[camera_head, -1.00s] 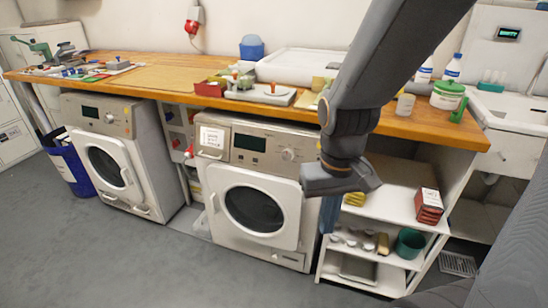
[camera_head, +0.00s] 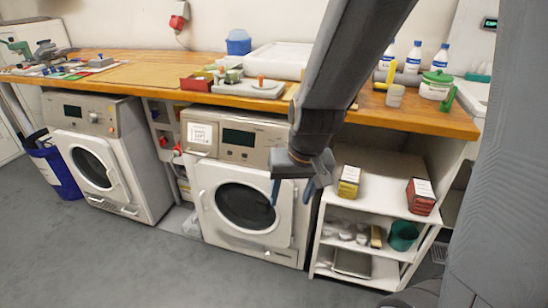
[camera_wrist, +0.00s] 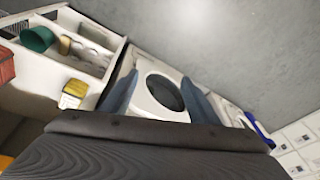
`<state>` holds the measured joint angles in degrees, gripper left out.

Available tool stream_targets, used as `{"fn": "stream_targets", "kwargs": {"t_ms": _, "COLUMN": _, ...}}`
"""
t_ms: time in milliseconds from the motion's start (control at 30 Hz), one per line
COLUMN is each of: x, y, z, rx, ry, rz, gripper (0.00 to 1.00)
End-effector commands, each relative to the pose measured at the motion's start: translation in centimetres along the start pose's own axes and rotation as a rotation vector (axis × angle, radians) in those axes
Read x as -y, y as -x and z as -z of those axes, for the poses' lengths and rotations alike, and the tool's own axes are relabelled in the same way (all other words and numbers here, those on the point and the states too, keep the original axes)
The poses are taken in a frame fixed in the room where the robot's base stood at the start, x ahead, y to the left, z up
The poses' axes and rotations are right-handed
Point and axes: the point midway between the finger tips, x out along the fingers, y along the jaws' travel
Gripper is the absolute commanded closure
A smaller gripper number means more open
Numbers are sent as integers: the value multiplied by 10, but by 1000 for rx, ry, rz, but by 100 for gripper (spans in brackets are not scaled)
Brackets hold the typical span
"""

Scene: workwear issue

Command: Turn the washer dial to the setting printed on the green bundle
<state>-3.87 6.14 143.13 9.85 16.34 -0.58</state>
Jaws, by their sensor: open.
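The right front-loading machine (camera_head: 250,205) has a dark display and a white label on its panel. Its dial, seen earlier at the panel's right end, is now hidden behind my arm. The left machine (camera_head: 107,160) shows a small dial (camera_head: 93,117) beside its display. Which of the two is the washer I cannot tell. My gripper (camera_head: 293,190) is open and empty, pointing down in front of the right machine's right side. In the wrist view its fingers frame a round machine door (camera_wrist: 163,92). I cannot make out a green bundle or any printed setting.
A wooden counter (camera_head: 140,75) runs above the machines and holds tools, trays and bottles. A white shelf unit (camera_head: 385,212) stands right of the right machine, with boxes and a green bucket (camera_head: 403,235). A blue bin (camera_head: 55,172) is at left. The grey floor in front is clear.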

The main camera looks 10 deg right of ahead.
Motion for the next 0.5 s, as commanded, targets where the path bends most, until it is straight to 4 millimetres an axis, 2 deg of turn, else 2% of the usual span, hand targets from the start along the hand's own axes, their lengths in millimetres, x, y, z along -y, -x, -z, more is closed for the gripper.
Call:
{"fn": "stream_targets", "kwargs": {"t_ms": 33, "x": 12, "y": -28, "z": 24, "rx": -67, "ry": -22, "rz": 15, "gripper": 45}}
{"fn": "stream_targets", "kwargs": {"t_ms": 200, "x": 40, "y": -81, "z": 109, "rx": -343, "ry": -129, "rz": 32, "gripper": 45}}
{"fn": "stream_targets", "kwargs": {"t_ms": 400, "x": 49, "y": -126, "z": 186, "rx": -662, "ry": -262, "rz": -23, "gripper": 45}}
{"fn": "stream_targets", "kwargs": {"t_ms": 500, "x": 46, "y": -142, "z": 212, "rx": -818, "ry": -321, "rz": -80, "gripper": 45}}
